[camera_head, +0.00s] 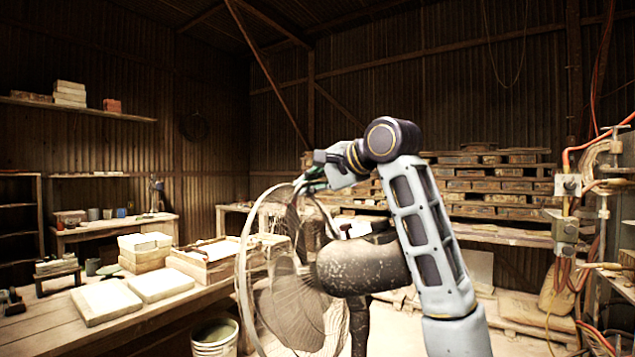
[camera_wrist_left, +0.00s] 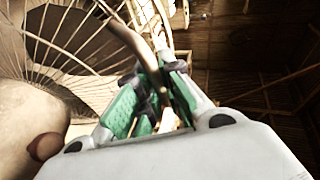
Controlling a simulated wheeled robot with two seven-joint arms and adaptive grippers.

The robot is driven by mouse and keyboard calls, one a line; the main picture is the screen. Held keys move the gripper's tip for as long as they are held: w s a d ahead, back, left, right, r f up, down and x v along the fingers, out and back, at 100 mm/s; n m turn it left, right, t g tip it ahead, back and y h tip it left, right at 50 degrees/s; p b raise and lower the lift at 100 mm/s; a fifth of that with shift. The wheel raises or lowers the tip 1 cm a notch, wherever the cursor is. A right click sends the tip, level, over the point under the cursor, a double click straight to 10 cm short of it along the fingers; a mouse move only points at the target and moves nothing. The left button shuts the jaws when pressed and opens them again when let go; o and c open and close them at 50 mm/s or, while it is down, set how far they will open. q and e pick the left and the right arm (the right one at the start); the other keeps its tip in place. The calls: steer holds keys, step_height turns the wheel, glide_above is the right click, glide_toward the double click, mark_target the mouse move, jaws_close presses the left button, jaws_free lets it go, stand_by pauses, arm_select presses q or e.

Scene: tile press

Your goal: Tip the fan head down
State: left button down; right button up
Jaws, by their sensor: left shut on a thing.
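The fan's round wire guard (camera_head: 248,262) faces left in the head view, with its dark speckled motor housing (camera_head: 362,268) behind it. My left gripper (camera_head: 308,183) is at the top of the guard, shut on its rim. In the left wrist view, the green finger pads of my left gripper (camera_wrist_left: 160,80) close around a rim bar of the guard (camera_wrist_left: 70,38). The motor housing (camera_wrist_left: 28,118) and a small brown knob (camera_wrist_left: 45,147) show at the left there. My forearm hides part of the area behind the fan. My right gripper is not in view.
A wooden workbench (camera_head: 60,318) at the left holds pale tiles (camera_head: 106,300) and a tray (camera_head: 205,262). A bucket (camera_head: 215,337) stands beside the bench, close to the guard. Stacked pallets (camera_head: 495,185) stand behind. Machinery with hoses (camera_head: 568,230) is at the right.

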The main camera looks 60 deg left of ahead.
arm_select(q)
steer(key=shift+f, duration=0.1)
steer(key=c, duration=1.6)
jaws_free()
steer(key=shift+o, duration=0.2)
steer(key=v, duration=1.2)
